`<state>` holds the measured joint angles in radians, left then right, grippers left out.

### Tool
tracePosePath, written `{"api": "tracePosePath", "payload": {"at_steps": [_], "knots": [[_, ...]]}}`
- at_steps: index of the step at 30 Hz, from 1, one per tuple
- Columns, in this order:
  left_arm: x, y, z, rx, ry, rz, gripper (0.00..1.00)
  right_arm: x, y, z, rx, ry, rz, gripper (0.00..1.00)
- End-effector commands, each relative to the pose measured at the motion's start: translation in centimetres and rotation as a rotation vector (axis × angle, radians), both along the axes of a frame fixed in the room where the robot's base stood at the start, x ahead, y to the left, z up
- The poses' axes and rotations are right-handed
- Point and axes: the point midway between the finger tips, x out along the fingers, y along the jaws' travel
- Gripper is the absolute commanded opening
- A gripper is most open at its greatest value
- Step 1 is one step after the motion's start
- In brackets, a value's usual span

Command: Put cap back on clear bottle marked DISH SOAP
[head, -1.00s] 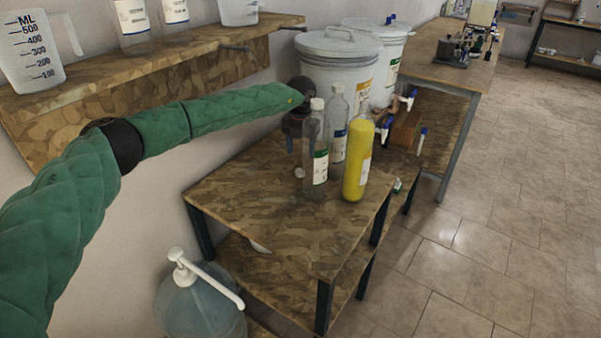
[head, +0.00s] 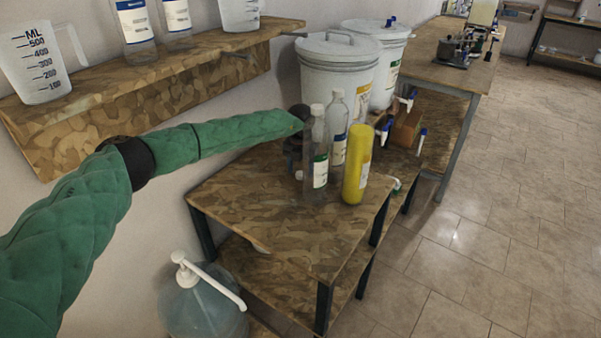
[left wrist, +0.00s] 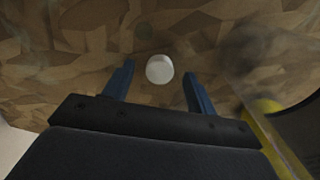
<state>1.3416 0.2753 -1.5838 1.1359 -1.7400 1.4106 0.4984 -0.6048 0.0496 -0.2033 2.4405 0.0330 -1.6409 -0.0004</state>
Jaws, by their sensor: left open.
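A small white cap (left wrist: 160,69) lies on the wooden table, between and just beyond my left fingertips in the left wrist view. In the head view it shows as a white spot (head: 299,175) left of the bottles. My left gripper (left wrist: 160,82) is open, blue fingers on either side of the cap, not visibly touching it. Label words are too small to read. My right gripper is out of view.
A yellow bottle (head: 357,165) stands right of the clear bottles; its yellow edge (left wrist: 265,108) shows in the left wrist view. White drums (head: 335,75) stand behind. A pump jug (head: 200,300) is below left. The near part of the table (head: 285,225) is clear.

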Motion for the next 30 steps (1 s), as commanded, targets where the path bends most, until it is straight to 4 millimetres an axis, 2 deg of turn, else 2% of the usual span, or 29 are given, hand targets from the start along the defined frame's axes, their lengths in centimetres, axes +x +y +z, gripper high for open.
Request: {"api": "tracePosePath", "payload": {"at_steps": [4,13,14,21,30], "knots": [[-0.02,-0.02,-0.72,0.001,0.0,-0.001,0.57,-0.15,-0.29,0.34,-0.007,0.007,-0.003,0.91],[0.0,0.01,-0.78,0.001,0.0,0.0,0.57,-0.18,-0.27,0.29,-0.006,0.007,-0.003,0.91],[0.0,0.01,-0.78,0.001,0.0,0.0,0.55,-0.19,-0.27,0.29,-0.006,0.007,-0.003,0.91],[0.01,0.02,-0.76,0.001,0.0,0.0,0.1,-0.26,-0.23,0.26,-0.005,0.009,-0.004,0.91],[0.04,0.07,-0.73,0.001,-0.001,0.0,0.09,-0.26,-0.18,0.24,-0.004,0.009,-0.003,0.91]]}}
